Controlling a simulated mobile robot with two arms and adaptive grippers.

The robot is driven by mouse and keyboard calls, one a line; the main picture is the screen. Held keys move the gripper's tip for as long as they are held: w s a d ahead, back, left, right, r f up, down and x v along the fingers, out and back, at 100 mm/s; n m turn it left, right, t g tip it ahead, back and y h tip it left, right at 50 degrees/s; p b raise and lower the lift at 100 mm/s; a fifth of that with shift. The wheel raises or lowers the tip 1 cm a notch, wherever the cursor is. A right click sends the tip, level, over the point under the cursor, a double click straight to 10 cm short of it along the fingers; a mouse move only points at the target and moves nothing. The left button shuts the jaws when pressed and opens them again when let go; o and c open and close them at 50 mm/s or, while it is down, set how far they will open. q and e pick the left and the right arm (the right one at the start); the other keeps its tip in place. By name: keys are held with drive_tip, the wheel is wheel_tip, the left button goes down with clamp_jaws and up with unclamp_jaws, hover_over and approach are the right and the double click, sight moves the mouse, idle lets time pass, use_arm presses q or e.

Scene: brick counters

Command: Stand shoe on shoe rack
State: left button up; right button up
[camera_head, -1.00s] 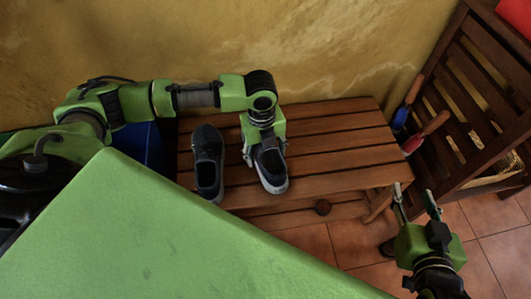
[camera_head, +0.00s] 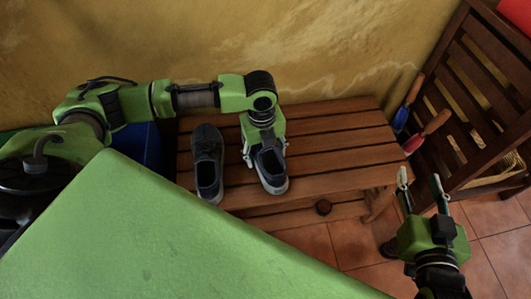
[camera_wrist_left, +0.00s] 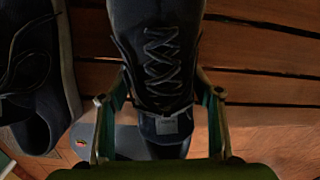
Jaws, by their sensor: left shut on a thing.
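A dark shoe with a pale sole (camera_head: 272,174) is on the wooden slatted rack (camera_head: 335,142), upright, its heel end toward me. My left gripper (camera_head: 264,148) comes down on it from above and is shut on it. In the left wrist view the fingers (camera_wrist_left: 162,120) press both sides of the laced shoe (camera_wrist_left: 160,62). A second dark shoe (camera_head: 208,160) stands upright on the rack to its left, apart from it. It also shows in the left wrist view (camera_wrist_left: 38,85). My right gripper (camera_head: 420,190) is open and empty, right of the rack, above the tiled floor.
A slatted dark wooden chair or bench (camera_head: 470,95) stands at the right. Red and blue handled items (camera_head: 426,132) are between it and the rack. A green surface (camera_head: 150,235) fills the lower left. The rack's right part is bare. A yellow wall (camera_head: 250,45) is behind.

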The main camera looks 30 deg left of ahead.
use_arm(q)
drive_tip(key=shift+f, duration=0.5)
drive_tip(key=o, duration=1.3)
drive_tip(key=r, duration=1.2)
drive_tip(key=shift+s+a, duration=0.15)
drive_tip(key=shift+s, duration=0.05)
